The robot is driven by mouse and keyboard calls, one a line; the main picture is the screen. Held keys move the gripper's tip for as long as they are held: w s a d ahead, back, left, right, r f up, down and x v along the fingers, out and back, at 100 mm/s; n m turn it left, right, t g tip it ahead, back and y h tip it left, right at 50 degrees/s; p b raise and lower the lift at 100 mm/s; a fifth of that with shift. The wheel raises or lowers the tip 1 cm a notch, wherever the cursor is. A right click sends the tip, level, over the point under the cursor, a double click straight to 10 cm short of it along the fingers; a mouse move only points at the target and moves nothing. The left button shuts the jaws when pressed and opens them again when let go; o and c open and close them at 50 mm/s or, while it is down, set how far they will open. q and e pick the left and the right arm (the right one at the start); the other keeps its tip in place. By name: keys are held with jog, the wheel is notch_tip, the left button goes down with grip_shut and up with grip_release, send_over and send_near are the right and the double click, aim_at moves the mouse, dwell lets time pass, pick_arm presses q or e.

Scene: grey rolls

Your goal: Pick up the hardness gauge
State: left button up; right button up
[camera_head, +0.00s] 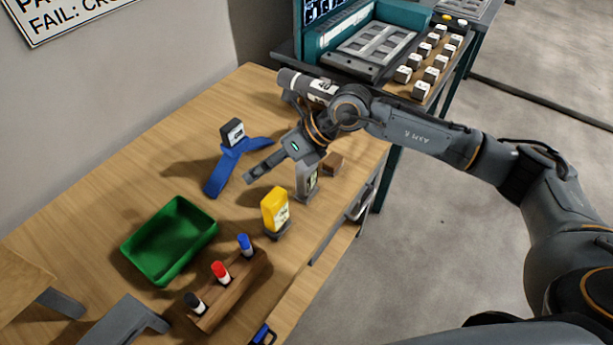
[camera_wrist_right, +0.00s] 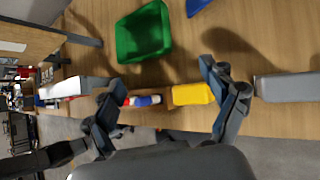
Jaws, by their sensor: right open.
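A yellow block-shaped device (camera_head: 275,210) with a white label stands on a small dark base on the wooden table; I take it for the hardness gauge, though its label is unreadable. In the right wrist view its yellow body (camera_wrist_right: 192,95) shows between the spread fingers, nearer the right-hand finger, with no visible grip on it. My right gripper (camera_head: 279,172) is open and empty behind the yellow device in the head view; it frames it in the wrist view (camera_wrist_right: 165,82). My left gripper is not visible.
A wooden holder (camera_head: 236,291) with black, red and blue-capped markers stands in front of the yellow device. A green tray (camera_head: 170,240) lies left. A blue stand (camera_head: 226,172) holds a dark gauge (camera_head: 232,132).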

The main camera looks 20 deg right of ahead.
aim_at(302, 171)
jog(key=w+d+f+h, duration=0.1)
jog(key=w+d+h, duration=0.15)
jog(key=d, duration=0.45)
jog(key=w+d+f+h, duration=0.1)
jog(key=w+d+h, duration=0.1)
jog(key=d+h, duration=0.3)
jog(key=shift+t+y, duration=0.3)
jog(key=shift+y, duration=0.45)
jog(key=x, duration=0.2)
jog(key=p+x, duration=0.1)
jog(key=x, duration=0.1)
jog(key=d+p+x, duration=0.1)
jog(key=x, duration=0.1)
jog(key=shift+f, duration=0.3)
jog(key=x, duration=0.1)
jog(key=p+x, duration=0.1)
jog(key=x, duration=0.1)
jog(key=p+x, duration=0.1)
jog(key=x, duration=0.1)
jog(key=shift+s+a+f, duration=0.2)
jog(key=shift+s, duration=0.05)
jog(key=shift+w+f, duration=0.1)
jog(key=shift+f, duration=0.25)
jog(key=shift+c, duration=0.2)
jog(key=c, duration=1.4)
